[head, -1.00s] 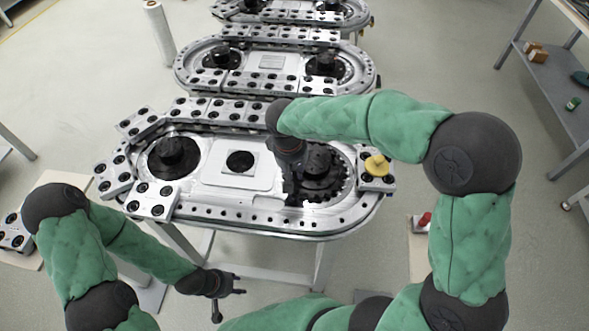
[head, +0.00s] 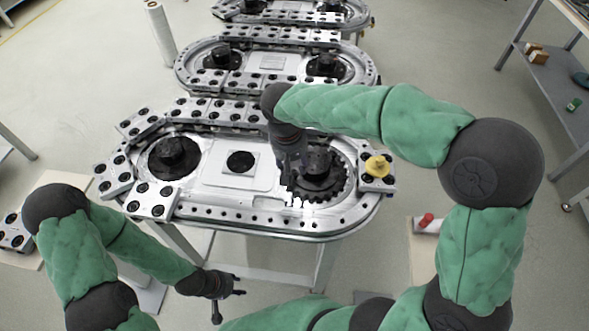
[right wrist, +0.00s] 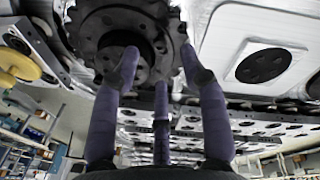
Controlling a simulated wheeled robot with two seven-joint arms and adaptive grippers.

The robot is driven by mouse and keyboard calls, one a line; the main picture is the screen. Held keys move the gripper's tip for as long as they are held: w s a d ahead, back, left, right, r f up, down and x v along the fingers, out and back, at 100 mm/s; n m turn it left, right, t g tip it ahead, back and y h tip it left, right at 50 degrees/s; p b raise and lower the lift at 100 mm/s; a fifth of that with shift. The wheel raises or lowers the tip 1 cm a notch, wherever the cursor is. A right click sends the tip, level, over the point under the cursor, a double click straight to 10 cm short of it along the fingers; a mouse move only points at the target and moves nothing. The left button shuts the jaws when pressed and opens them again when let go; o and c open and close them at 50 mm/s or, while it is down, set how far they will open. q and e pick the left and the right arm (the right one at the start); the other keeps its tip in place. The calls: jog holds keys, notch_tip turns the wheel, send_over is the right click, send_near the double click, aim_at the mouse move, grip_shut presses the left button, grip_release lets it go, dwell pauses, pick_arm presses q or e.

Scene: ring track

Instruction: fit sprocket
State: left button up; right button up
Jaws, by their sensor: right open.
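The dark toothed sprocket (head: 333,188) lies at the right end of the near ring track (head: 260,210), around a raised black hub (head: 318,162). My right gripper (head: 291,190) points down at the sprocket's left side and partly covers it. In the right wrist view the sprocket (right wrist: 118,22) fills the top, beyond the open fingers of my right gripper (right wrist: 160,62). Nothing is held between them. Whether a fingertip touches the sprocket, I cannot tell. My left gripper (head: 232,294) is open and empty, low in front of the track.
A yellow knobbed part (head: 377,166) sits on the plate right of the sprocket; it also shows in the right wrist view (right wrist: 18,64). Another black hub (head: 174,153) stands at the track's left end. Link plates line the track's back. A grey shelf (head: 545,70) stands right.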

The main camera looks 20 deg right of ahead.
notch_tip(320, 180, up, 7)
jog(key=shift+s+a, duration=0.3)
jog(key=shift+a, duration=0.15)
jog(key=shift+s, duration=0.1)
dwell(0.6)
